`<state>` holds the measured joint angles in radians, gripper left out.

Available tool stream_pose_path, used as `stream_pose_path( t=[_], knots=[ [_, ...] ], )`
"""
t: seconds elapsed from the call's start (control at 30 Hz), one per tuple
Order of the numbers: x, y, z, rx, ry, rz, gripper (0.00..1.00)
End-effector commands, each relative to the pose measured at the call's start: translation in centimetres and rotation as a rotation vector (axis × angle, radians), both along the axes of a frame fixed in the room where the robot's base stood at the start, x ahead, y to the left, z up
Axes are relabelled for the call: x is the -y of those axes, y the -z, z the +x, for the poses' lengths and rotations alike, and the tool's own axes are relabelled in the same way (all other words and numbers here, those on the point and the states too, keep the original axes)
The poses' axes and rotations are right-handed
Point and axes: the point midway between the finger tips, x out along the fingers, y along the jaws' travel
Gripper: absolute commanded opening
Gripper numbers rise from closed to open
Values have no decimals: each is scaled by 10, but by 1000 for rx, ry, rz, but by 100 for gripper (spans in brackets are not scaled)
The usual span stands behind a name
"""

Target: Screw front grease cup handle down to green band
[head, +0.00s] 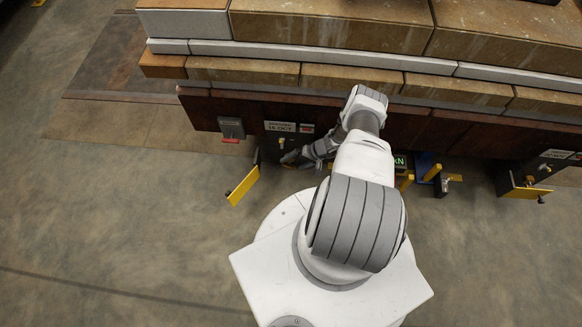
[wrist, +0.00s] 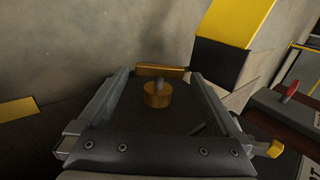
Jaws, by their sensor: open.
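In the wrist view a brass grease cup (wrist: 158,98) with a short grey stem and an orange-brown cross-bar handle (wrist: 150,71) sits on a dark surface. My gripper (wrist: 160,76) is open, with one finger on each side of the cup and handle. The handle lies roughly crosswise between the fingertips, and I cannot tell whether either finger touches it. No green band can be made out. In the head view my gripper (head: 293,158) is low by the dark box under the red-brown beam, and the cup cannot be clearly told there.
A yellow flap (head: 243,186) stands out left of the box. A grey switch box (head: 231,129) and label plates are on the beam (head: 455,134). A yellow-and-black block (wrist: 236,40) and a red knob (wrist: 290,91) are at the right. Open floor (head: 120,230) lies left.

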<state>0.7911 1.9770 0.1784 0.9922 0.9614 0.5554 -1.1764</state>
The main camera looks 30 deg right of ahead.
Motion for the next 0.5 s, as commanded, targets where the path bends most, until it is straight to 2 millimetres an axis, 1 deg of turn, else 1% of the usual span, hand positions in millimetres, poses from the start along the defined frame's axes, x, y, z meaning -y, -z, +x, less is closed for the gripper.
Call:
stream_pose_path(
  t=[0.03, 0.13, 0.27, 0.5],
  knots=[
    [-4, 10, 2, 0, -2, 0, 100],
    [-9, 16, 6, 0, -2, -1, 100],
    [-11, 20, 8, 0, 0, 0, 100],
    [-12, 20, 8, 0, 0, 0, 100]
  ],
)
